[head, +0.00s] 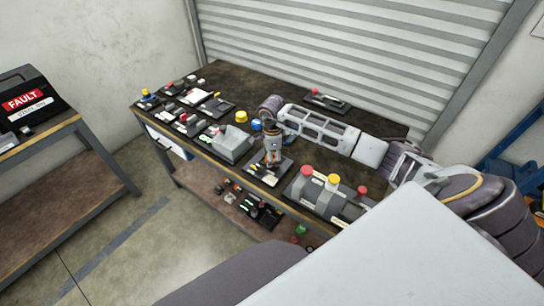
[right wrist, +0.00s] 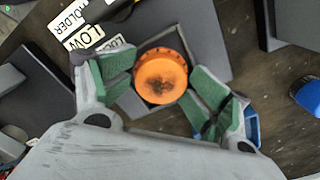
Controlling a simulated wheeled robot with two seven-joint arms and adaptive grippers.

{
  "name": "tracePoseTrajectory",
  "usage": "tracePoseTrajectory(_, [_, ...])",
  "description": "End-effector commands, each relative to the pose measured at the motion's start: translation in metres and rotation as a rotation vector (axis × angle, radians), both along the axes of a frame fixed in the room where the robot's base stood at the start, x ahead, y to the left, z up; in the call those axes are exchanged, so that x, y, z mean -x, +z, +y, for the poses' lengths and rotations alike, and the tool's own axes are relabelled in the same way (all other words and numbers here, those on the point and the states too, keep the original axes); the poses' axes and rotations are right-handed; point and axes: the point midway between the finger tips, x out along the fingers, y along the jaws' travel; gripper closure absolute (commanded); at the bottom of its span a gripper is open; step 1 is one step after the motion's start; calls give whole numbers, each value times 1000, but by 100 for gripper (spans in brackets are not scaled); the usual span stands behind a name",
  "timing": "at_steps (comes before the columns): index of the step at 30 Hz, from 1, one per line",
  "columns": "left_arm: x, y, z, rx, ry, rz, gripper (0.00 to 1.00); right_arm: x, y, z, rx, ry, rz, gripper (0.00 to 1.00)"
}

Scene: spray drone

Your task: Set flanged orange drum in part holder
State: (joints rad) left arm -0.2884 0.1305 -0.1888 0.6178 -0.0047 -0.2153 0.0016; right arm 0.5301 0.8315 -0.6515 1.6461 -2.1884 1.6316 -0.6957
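My right gripper (head: 270,158) reaches down over the part holder at the front of the workbench. In the right wrist view the flanged orange drum (right wrist: 161,76) is between the green pads of my right gripper (right wrist: 160,82). The pads meet its rim on both sides, so the gripper looks shut on it. The drum's face is orange with a dark smudge. The part holder's dark plate (right wrist: 207,40) shows behind the drum, next to a white HOLDER label (right wrist: 73,17). I cannot tell whether the drum touches the holder. My left gripper is out of view.
A grey box with red and yellow buttons (head: 325,193) stands right of the holder. A grey block (head: 232,145) and several small fixtures stand to the left.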

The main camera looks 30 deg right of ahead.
Motion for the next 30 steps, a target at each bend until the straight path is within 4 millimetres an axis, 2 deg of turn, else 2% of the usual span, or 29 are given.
tracePoseTrajectory(9, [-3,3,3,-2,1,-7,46,2,1,1,0,2,7,34])
tracePoseTrajectory(16, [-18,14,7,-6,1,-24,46,1,13,0,0,1,2,34])
tracePoseTrajectory(23, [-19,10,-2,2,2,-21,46,-1,48,-1,1,1,-4,34])
tracePoseTrajectory(30, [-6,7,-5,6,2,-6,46,-2,84,-1,1,-1,-5,34])
